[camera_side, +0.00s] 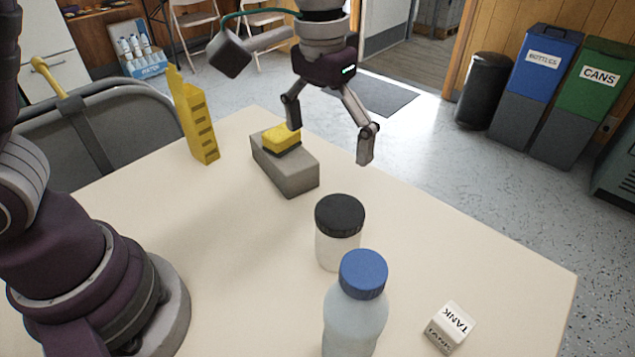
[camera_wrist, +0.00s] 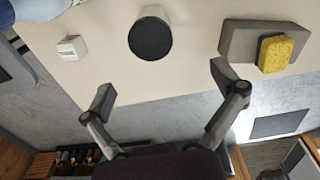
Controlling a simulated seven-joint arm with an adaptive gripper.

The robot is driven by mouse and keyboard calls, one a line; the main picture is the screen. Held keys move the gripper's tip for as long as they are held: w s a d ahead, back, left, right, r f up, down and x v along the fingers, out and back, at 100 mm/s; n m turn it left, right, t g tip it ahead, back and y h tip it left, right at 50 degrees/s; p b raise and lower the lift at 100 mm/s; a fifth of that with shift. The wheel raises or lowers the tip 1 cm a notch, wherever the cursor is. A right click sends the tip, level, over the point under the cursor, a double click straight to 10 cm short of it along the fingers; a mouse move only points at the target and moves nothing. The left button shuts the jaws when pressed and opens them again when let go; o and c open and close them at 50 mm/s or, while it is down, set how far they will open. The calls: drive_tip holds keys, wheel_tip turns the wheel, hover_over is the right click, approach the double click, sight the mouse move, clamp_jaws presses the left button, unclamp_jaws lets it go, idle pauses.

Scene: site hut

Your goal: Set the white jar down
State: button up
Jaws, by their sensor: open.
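The white jar (camera_side: 337,250) with a black ribbed lid stands upright on the table, behind a blue-capped bottle that hides part of its lower side. In the wrist view the jar (camera_wrist: 152,37) shows from above, lid towards the camera, beyond the fingertips. My gripper (camera_side: 330,135) is open and empty, raised near the table's far edge. In the wrist view the gripper's fingers (camera_wrist: 163,87) are spread wide with nothing between them, apart from the jar.
A grey block (camera_side: 287,174) carries a yellow and black sponge (camera_side: 282,139). The clear blue-capped bottle (camera_side: 355,312) stands close by the jar. A white TANK block (camera_side: 451,327) lies at right, and a yellow holder (camera_side: 195,120) stands at left.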

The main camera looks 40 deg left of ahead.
drive_tip(key=s+a+r+t, duration=0.2)
drive_tip(key=s+a+t, duration=0.3)
drive_tip(key=s+a, duration=0.5)
drive_tip(key=shift+a+r, duration=0.2)
drive_tip(key=shift+a, duration=0.35)
